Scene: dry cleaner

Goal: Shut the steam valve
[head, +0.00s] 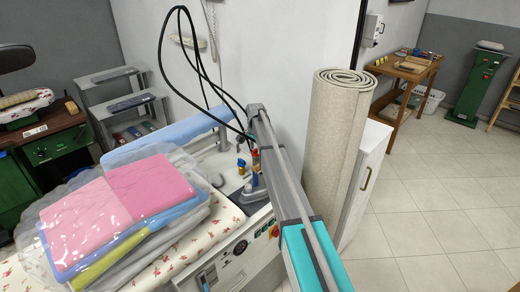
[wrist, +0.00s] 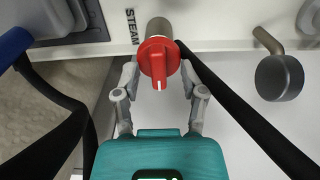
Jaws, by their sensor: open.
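The steam valve has a red knob (wrist: 158,58) on a grey-brown round stem, beside a panel edge lettered "STEAM" (wrist: 132,27), in the wrist view. The knob's raised handle points down the picture, with a white mark at its lower end. My gripper (wrist: 159,72) is open, one grey finger on each side of the knob. The fingers are close to its rim; I cannot tell whether they touch it. In the head view my arm reaches over the pressing table, and I cannot make out the gripper's fingers there.
A dark round knob (wrist: 279,77) on a bent pipe is right of the valve in the wrist view. Folded, plastic-wrapped laundry (head: 120,205) covers the table's left part. A tall rolled carpet (head: 335,150) stands close right of my arm. Black cables (head: 192,70) loop above.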

